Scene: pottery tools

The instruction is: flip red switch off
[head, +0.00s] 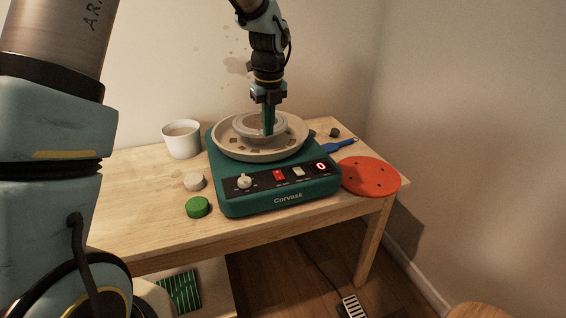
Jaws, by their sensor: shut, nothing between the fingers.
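A green pottery wheel (233,205) labelled Corvask stands on the wooden table. Its front panel carries a red switch (279,175), with a pale switch (298,171) to the right and a white knob (244,181) to the left. A small display (320,167) shows a red 0. The red switch is too small to tell which way it is tipped. My gripper (269,132) points down over the wheel's round basin, behind and above the red switch and apart from it. Its green fingers are shut and empty, in front of the pale clay piece (245,125).
A white cup (182,139) stands left of the wheel. A beige disc (194,181) and a green disc (198,207) lie at the left front. An orange-red round plate (369,177) and a blue tool (334,146) lie to the right. The wheel's basin (225,149) has a raised rim.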

